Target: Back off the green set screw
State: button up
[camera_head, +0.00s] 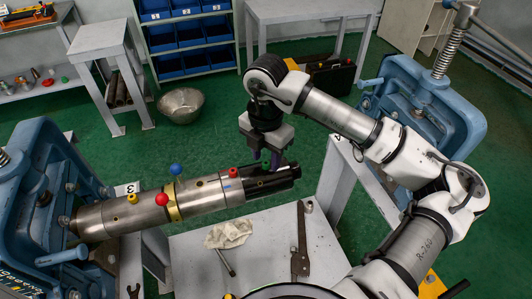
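A steel pipe tool (203,194) with a dark slotted end (270,181) lies across from the blue vise (45,190) at the left. A yellow screw head (132,198), a red ball (161,199), a blue ball (175,169) and a small red screw head (233,171) stand on it. I cannot make out a green set screw on it; my gripper may hide it. My gripper (277,163) points down at the dark end, right of the small red head. Its fingertips are small and dark, and I cannot tell whether they are open or touch anything.
A grey table (270,268) below the tool holds a rag (228,233), a rod (225,262) and a flat dark wrench (300,250). A second blue vise (425,100) stands at the right. A metal bowl (181,104) is on the green floor behind.

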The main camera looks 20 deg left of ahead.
jog(key=shift+f, duration=0.5)
jog(key=shift+c, duration=0.2)
grip_shut()
jog(key=shift+f+n+b, duration=0.1)
jog(key=shift+n+b, duration=0.2)
jog(key=shift+b, duration=0.35)
